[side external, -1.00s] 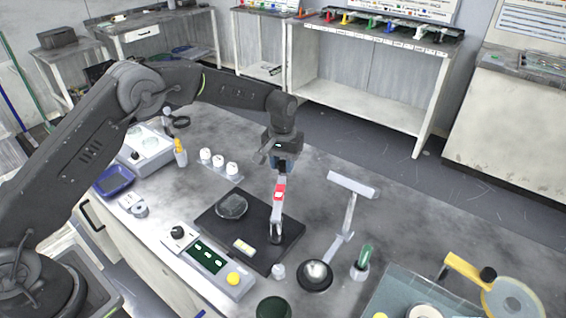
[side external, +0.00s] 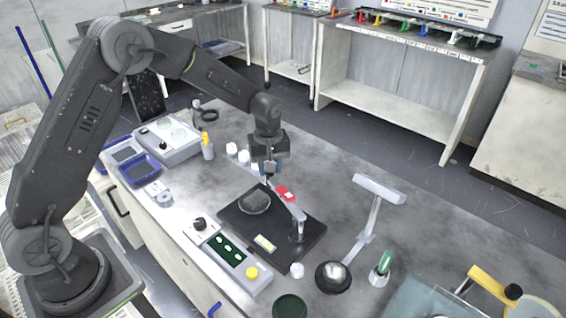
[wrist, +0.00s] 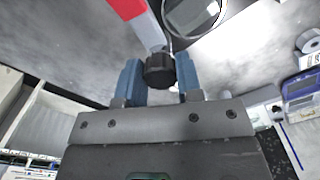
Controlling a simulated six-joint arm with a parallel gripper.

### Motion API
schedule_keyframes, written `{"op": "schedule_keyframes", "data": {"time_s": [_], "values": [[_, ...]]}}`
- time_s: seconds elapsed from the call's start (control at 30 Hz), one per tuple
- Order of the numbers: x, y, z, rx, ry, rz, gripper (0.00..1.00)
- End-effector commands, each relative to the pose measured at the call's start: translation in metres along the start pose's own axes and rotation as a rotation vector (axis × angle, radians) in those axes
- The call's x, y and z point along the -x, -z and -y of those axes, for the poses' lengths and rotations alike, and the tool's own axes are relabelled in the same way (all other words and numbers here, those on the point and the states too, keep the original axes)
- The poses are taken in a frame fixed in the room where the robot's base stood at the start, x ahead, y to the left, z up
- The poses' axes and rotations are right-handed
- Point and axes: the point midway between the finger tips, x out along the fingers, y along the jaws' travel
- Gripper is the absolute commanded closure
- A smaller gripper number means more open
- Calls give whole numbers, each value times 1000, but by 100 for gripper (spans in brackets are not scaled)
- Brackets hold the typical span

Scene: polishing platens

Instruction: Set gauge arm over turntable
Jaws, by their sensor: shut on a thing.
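The gauge arm (side external: 295,207) is a grey bar with a red block on it, pivoted on a post at the right part of a black base plate (side external: 308,246). My gripper (side external: 268,170) is shut on the black knob at the bar's free end; the wrist view shows this knob (wrist: 160,70) between the blue fingers. The turntable (side external: 255,201) is a dark round disc with a glassy top at the left of the plate. In the side view the bar's held end is beyond the disc's upper right edge. The wrist view shows the disc's rim (wrist: 218,22) beside the bar.
A control box (side external: 232,262) with a yellow button stands in front of the plate. White jars (side external: 243,156) stand behind it. A grey T-shaped stand (side external: 374,210), a black round dish (side external: 333,277) and a green-handled tool (side external: 383,266) stand to the right.

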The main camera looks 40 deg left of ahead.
Motion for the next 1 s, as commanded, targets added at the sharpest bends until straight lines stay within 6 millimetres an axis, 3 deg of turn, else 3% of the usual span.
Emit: {"op": "schedule_keyframes", "data": {"time_s": [0.4, 1.0], "values": [[0, -14, 35, 259, 0, 0, 100], [0, -19, 44, 328, 4, 1, 100]]}}
